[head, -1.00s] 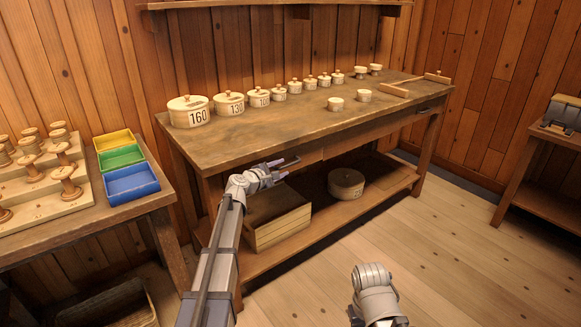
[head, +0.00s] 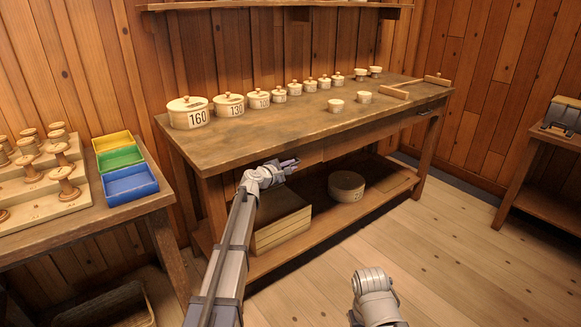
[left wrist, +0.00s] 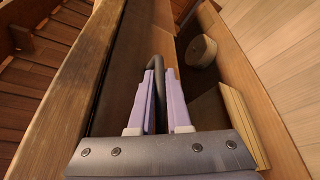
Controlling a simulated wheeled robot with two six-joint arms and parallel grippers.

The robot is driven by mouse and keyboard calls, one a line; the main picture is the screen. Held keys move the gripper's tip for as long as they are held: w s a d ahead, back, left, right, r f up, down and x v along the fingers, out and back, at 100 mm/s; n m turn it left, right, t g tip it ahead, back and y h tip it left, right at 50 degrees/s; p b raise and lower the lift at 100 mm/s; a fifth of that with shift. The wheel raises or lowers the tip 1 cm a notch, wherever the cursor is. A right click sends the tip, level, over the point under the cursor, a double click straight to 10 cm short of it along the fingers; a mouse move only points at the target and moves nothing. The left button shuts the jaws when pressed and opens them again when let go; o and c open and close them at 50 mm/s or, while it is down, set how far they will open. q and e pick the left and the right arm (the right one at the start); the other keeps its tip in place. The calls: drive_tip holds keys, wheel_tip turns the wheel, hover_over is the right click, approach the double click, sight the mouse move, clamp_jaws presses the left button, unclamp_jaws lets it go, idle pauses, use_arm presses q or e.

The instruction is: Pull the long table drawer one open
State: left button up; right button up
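The long table's drawer front (head: 352,140) sits under the tabletop, and I see no gap that shows it pulled out. In the left wrist view the front (left wrist: 122,75) is a dark panel below the table edge, with a dark curved handle (left wrist: 157,64) standing off it. My left gripper (head: 292,163) is at this front. In the left wrist view its two pale purple fingers (left wrist: 160,85) stand on either side of the handle, close together and shut on it. In the head view the handle is hidden by the gripper. My right gripper is out of view; only part of its arm shows.
Lidded round boxes, including one marked 160 (head: 188,112), and small pots stand on the tabletop (head: 270,130). A wooden crate (head: 283,226) and a round box (head: 346,186) sit on the lower shelf. The floor (head: 470,240) in front is clear.

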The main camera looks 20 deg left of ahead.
use_arm(q)
clamp_jaws()
idle(0.9)
drive_tip(key=s+d, duration=1.4)
drive_tip(key=d, duration=0.5)
drive_tip(key=shift+s, duration=0.4)
drive_tip(key=o, duration=0.5)
unclamp_jaws()
